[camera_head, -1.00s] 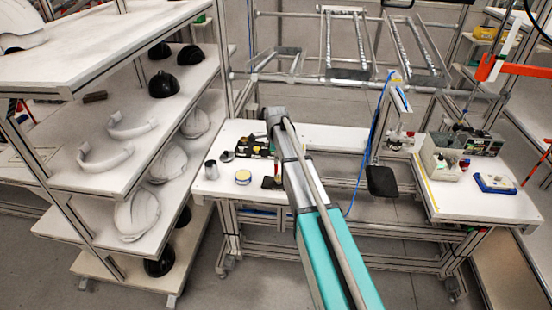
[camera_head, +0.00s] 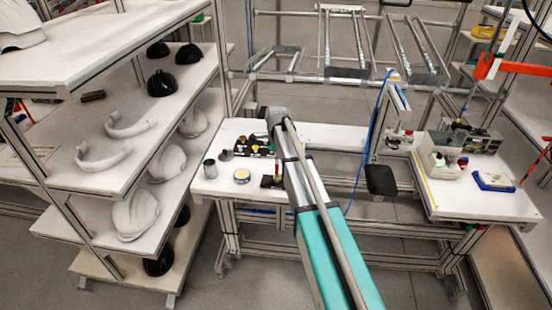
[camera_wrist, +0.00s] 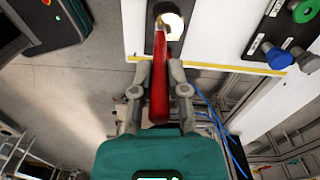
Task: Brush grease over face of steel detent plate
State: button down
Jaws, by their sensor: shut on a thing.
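My gripper (camera_wrist: 159,74) is shut on the red handle of a brush (camera_wrist: 159,95) in the wrist view. The brush points up the picture, and its narrow pale end reaches a bright round metal face on a dark base, which I take as the steel detent plate (camera_wrist: 174,20). The two overlap in the picture; I cannot tell if they touch. In the head view the dark base lies near the table's front edge, partly behind my arm, and my gripper is largely hidden. A round tin with a yellow rim (camera_head: 242,175) stands left of the plate.
A grey cup (camera_head: 210,168) and a black holder with several coloured pieces (camera_head: 258,146) share the white table (camera_head: 215,188). Green (camera_wrist: 303,11) and blue (camera_wrist: 275,57) knobs lie right of the brush. Shelves with helmet shells (camera_head: 135,214) stand left; a black hanging pad (camera_head: 381,180) is right.

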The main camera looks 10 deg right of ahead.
jog(key=shift+d, duration=0.15)
jog(key=shift+r, duration=0.1)
dwell(0.3)
jog(key=shift+r+p, duration=3.4)
jog(key=shift+p, duration=0.1)
jog(key=shift+f, duration=0.15)
jog(key=shift+f+b, duration=1.9)
jog(key=shift+b, duration=0.1)
jog(key=shift+f+b, duration=1.5)
jog(key=shift+d+r, duration=0.1)
jog(key=shift+d, duration=0.2)
jog(key=shift+w+d, duration=0.1)
jog(key=shift+d, duration=0.2)
